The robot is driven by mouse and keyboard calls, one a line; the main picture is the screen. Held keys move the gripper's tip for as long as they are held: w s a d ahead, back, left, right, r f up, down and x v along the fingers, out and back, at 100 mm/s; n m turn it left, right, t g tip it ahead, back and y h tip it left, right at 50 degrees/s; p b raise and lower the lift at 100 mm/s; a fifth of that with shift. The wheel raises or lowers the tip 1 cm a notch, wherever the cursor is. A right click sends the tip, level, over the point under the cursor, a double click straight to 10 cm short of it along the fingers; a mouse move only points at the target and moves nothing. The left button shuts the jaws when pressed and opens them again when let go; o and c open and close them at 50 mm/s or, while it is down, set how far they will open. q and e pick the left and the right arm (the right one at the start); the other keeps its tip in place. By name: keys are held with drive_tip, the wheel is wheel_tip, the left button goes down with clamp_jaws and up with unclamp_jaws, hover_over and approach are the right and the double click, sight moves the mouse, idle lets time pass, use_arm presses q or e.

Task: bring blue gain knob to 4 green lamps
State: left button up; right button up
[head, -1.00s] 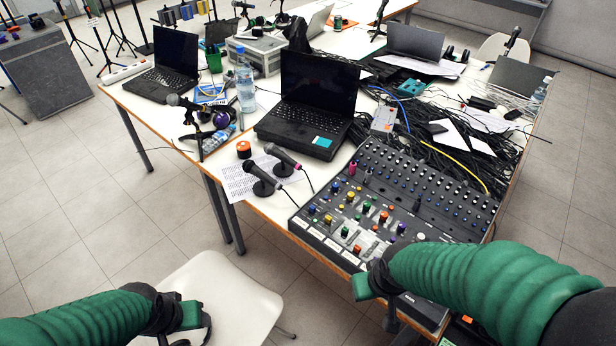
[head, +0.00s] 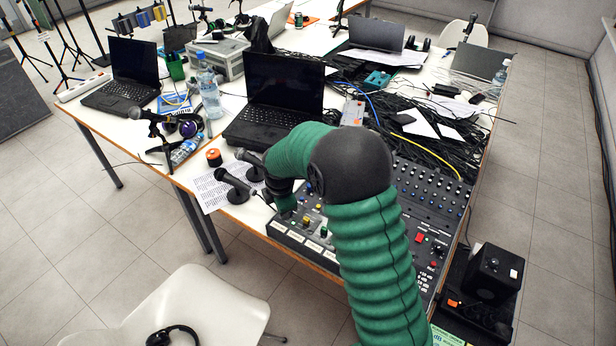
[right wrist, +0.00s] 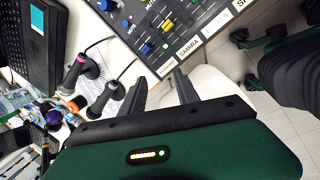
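The mixing console (head: 320,257) sits at the table's near right corner, much of it hidden behind my right arm. My right gripper (head: 284,203) reaches over its left end. In the right wrist view my right gripper (right wrist: 160,76) is open, with nothing between its fingers. A blue knob (right wrist: 146,50) lies just beyond the fingertips, apart from them. Another blue knob (right wrist: 127,22) is farther along the panel, with a yellow knob (right wrist: 167,25) and a green knob (right wrist: 166,47) nearby. I cannot make out which is the gain knob, nor any lamps. My left gripper is out of view.
Two microphones on stands (head: 236,187) (head: 251,160) stand close left of the console. A black laptop (head: 272,98) and tangled cables (head: 420,120) lie behind. A white chair (head: 190,308) with headphones (head: 172,336) is at front left. A black speaker box (head: 492,272) stands at right.

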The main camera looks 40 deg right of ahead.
drive_tip(key=w+d+f+n, duration=0.1)
drive_tip(key=w+d+n, duration=0.1)
drive_tip(key=d, duration=0.3)
drive_tip(key=w+d+f+n+h, duration=0.1)
drive_tip(key=w+d+n, duration=0.1)
drive_tip(key=d+n, duration=0.3)
drive_tip(key=w+d+f+n, duration=0.1)
drive_tip(key=d+f+n, duration=0.1)
drive_tip(key=d, duration=0.3)
drive_tip(key=shift+w+d+n+h+p, duration=0.1)
drive_tip(key=shift+w+n+h+p, duration=0.25)
drive_tip(key=shift+n, duration=0.35)
drive_tip(key=shift+d+f, duration=0.15)
drive_tip(key=shift+f, duration=0.05)
drive_tip(key=shift+n, duration=0.3)
drive_tip(key=b+x, duration=0.4)
drive_tip(key=b, duration=0.1)
drive_tip(key=shift+f, duration=0.45)
drive_tip(key=shift+w+r, duration=0.1)
drive_tip(key=shift+c, duration=0.5)
drive_tip(key=shift+d, duration=0.15)
drive_tip(key=shift+c, duration=1.1)
drive_tip(key=c, duration=0.4)
drive_tip(key=shift+c, duration=0.2)
